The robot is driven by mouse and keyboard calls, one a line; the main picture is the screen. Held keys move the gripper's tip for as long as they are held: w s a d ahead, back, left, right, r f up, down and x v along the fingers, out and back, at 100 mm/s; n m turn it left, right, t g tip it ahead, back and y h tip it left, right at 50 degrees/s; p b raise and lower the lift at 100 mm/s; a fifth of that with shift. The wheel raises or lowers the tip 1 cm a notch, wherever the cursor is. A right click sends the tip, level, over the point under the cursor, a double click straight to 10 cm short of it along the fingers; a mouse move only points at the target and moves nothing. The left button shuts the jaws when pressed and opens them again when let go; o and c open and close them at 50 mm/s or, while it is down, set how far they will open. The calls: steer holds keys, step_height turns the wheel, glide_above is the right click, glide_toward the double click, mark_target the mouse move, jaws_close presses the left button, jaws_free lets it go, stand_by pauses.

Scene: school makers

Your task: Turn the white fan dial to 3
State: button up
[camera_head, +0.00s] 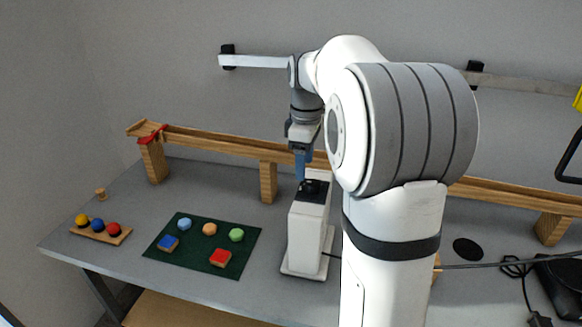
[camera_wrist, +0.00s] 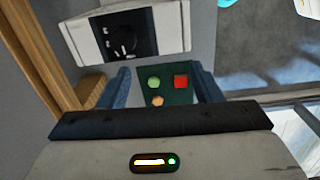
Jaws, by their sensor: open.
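The white fan (camera_head: 306,236) stands upright on the grey table, a white column on a flat base. A black panel with a dark round dial (camera_head: 313,186) is on its top. In the wrist view the dial (camera_wrist: 123,40) sits on the black panel at upper left, beyond my left-hand finger and not between the fingers. The number it points to is too small to read. My gripper (camera_head: 302,178) points down with blue fingers close to the fan's top. In the wrist view my gripper (camera_wrist: 160,72) is open, with nothing between its fingers.
A green mat (camera_head: 190,262) with several coloured blocks lies left of the fan. A wooden tray (camera_head: 92,236) with coloured balls is farther left. A long wooden track (camera_head: 215,143) on posts runs behind the fan. A black object and cables (camera_head: 560,285) are at right.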

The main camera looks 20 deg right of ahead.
mark_target(313, 183)
steer(key=w+d+n, duration=0.1)
steer(key=w+d+f+n, duration=0.1)
steer(key=w+d, duration=0.2)
steer(key=shift+w+d+f+n+g, duration=0.2)
steer(key=shift+d+f+n+g, duration=0.1)
steer(key=shift+n+g, duration=0.1)
steer(key=shift+s+a+f, duration=0.1)
steer(key=shift+f, duration=1.8)
steer(key=shift+s+a+f, duration=0.1)
steer(key=shift+f, duration=1.8)
steer(key=shift+c, duration=0.2)
